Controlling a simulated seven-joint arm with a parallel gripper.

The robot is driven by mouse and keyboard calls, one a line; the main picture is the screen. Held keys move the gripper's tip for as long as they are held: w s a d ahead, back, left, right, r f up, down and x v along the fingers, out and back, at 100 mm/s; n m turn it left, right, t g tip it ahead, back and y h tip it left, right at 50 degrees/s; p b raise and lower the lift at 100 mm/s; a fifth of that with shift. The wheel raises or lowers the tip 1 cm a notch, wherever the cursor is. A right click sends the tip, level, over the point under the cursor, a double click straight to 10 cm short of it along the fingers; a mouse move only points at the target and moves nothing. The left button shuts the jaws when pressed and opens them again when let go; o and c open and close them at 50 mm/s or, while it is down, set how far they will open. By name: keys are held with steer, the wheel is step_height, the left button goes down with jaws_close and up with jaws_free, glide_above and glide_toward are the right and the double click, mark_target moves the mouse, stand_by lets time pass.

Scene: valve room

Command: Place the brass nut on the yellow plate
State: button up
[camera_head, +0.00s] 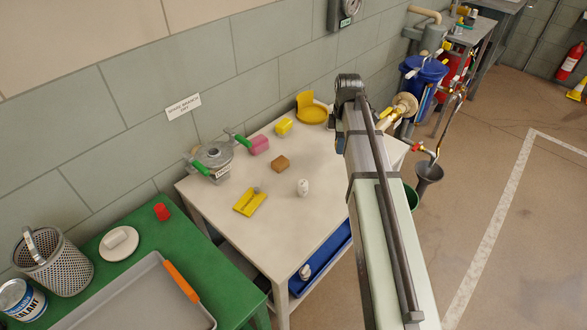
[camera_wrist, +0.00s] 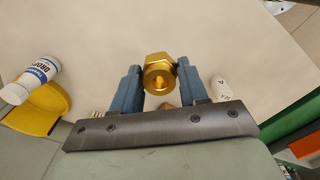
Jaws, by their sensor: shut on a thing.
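The brass nut (camera_wrist: 159,72) is a gold hexagonal piece with a round hole facing the wrist camera. My gripper (camera_wrist: 157,82) has its blue fingers shut on it, one on each side, above the pale tabletop. A rounded yellow thing, seemingly the same plate, shows at the left of the wrist view (camera_wrist: 40,108), apart from the nut. A flat yellow rectangular piece (camera_head: 250,202) lies nearer the table's front left.
A white labelled bottle (camera_wrist: 32,80) overlaps the yellow thing in the wrist view. A white cylinder (camera_head: 302,187), a brown block (camera_head: 281,163), a pink block (camera_head: 259,144), a small yellow block (camera_head: 284,126) and a green-handled valve (camera_head: 214,158) stand on the table. A green table (camera_head: 172,235) adjoins.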

steer(key=a+n, duration=0.1)
steer(key=a, duration=0.7)
steer(key=r+n, duration=0.2)
steer(key=n, duration=1.2)
glide_above(249, 201)
steer(key=shift+d+f, duration=0.1)
steer(key=shift+f, duration=5.1)
steer(key=shift+f, duration=0.1)
steer(key=o, duration=1.2)
